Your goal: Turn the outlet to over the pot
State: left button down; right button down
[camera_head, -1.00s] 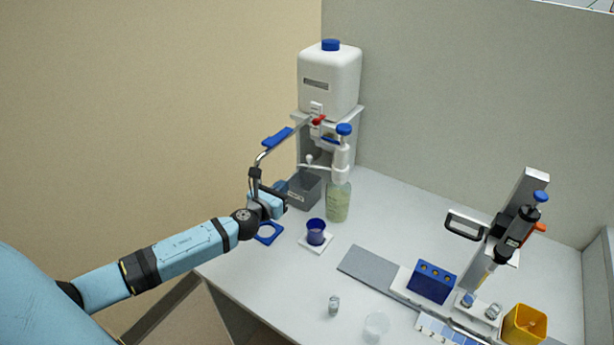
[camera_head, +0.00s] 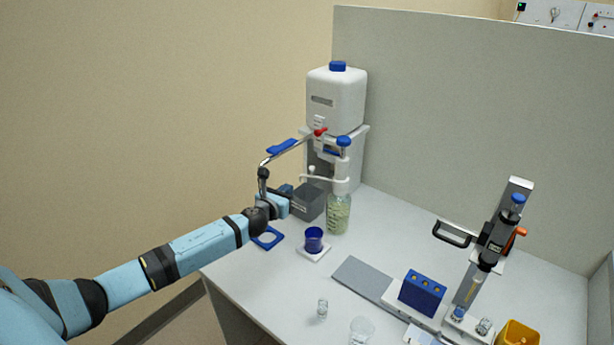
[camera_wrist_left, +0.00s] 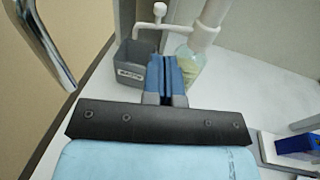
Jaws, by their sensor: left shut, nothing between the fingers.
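My left gripper (camera_head: 286,203) is shut and empty, in front of the grey bin (camera_head: 310,203). Its closed blue fingers show in the left wrist view (camera_wrist_left: 166,78), pointing at the bin. A bent metal outlet pipe (camera_head: 288,150) with a blue grip runs left from the white tank (camera_head: 336,100), its end above my wrist. A white side spout (camera_head: 312,178) on the green-tinted bottle (camera_head: 339,215) points left over the bin; it also shows in the wrist view (camera_wrist_left: 145,28). A dark blue pot (camera_head: 314,240) stands upright on a white pad, right of my gripper. My right gripper is out of view.
A blue square ring (camera_head: 267,238) lies below my left wrist. A grey mat (camera_head: 362,280), a blue rack (camera_head: 422,293), a stand with a pipette (camera_head: 497,235) and a yellow bin (camera_head: 517,335) are to the right. Small glassware stands near the front. A partition closes the back.

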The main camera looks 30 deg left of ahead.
pick_arm(q)
jog(key=b, duration=0.1)
send_near(308, 176)
jog(key=w+r, duration=0.1)
jog(key=w, duration=0.3)
jog(key=w+r, duration=0.1)
jog(key=w, duration=0.2)
jog(key=shift+d+r, duration=0.25)
jog(key=shift+r, duration=0.05)
jog(key=w+b, duration=0.1)
jog(key=w+a+b, duration=0.1)
jog(key=w+b, duration=0.1)
jog(key=shift+a+f, duration=0.15)
jog(key=shift+a, duration=0.05)
jog(key=shift+w+a, duration=0.1)
jog(key=shift+w, duration=0.25)
jog(key=shift+r, duration=0.35)
jog(key=shift+s, duration=0.1)
